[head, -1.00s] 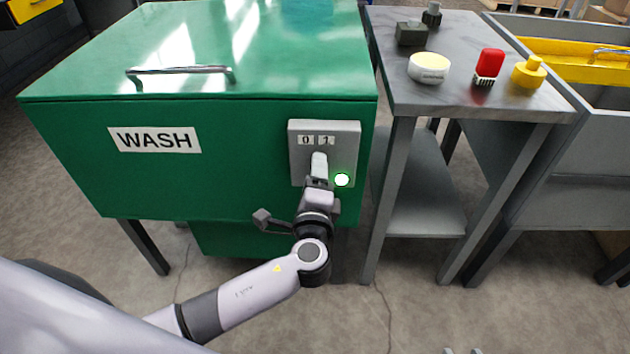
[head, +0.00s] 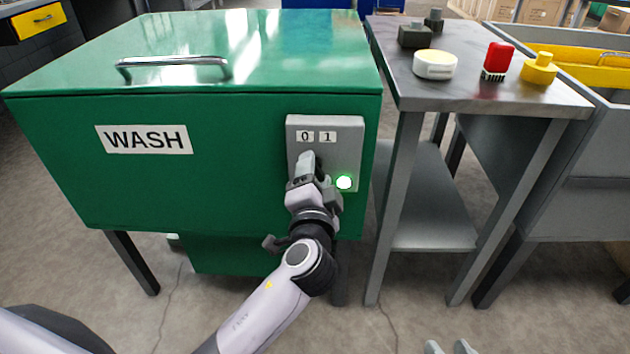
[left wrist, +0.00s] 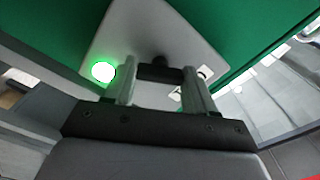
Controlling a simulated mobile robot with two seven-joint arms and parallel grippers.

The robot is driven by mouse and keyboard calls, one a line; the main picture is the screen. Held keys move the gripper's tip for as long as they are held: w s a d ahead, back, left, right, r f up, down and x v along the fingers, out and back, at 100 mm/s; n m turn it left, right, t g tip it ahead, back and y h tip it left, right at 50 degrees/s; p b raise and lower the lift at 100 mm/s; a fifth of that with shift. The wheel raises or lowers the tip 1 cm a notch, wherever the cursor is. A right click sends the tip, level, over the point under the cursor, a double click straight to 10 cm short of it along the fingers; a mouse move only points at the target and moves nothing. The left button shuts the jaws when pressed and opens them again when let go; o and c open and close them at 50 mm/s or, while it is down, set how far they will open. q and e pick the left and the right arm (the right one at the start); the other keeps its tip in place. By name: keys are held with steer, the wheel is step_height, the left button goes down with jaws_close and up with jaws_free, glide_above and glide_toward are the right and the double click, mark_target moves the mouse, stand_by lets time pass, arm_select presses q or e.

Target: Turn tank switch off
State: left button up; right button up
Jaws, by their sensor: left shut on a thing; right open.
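The green tank (head: 240,200) marked WASH carries a grey switch panel (head: 352,135) at the right of its front, with labels 0 and 1 and a lit green lamp (head: 344,182). My left gripper (head: 307,163) is at the panel, below the 0 label, its fingers leaning slightly left. The left wrist view shows the fingers shut on the dark switch lever (left wrist: 160,72), with the lit lamp (left wrist: 103,72) beside them. In the head view the gripper mostly hides the lever. My right gripper (head: 450,347) shows only its fingertips at the bottom edge, apart and empty.
A grey side table (head: 465,95) stands right of the tank, bearing a red-capped item (head: 497,58), a yellow knobbed item (head: 539,69), a round cream item (head: 435,65) and dark blocks (head: 414,36). A grey basin (head: 590,150) is further right. The floor in front is clear.

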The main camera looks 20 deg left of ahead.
steer(key=shift+a+f, duration=0.1)
steer(key=shift+a, duration=0.05)
stand_by(0.3)
arm_select(q)
steer(key=o, duration=1)
steer(key=shift+o, duration=0.2)
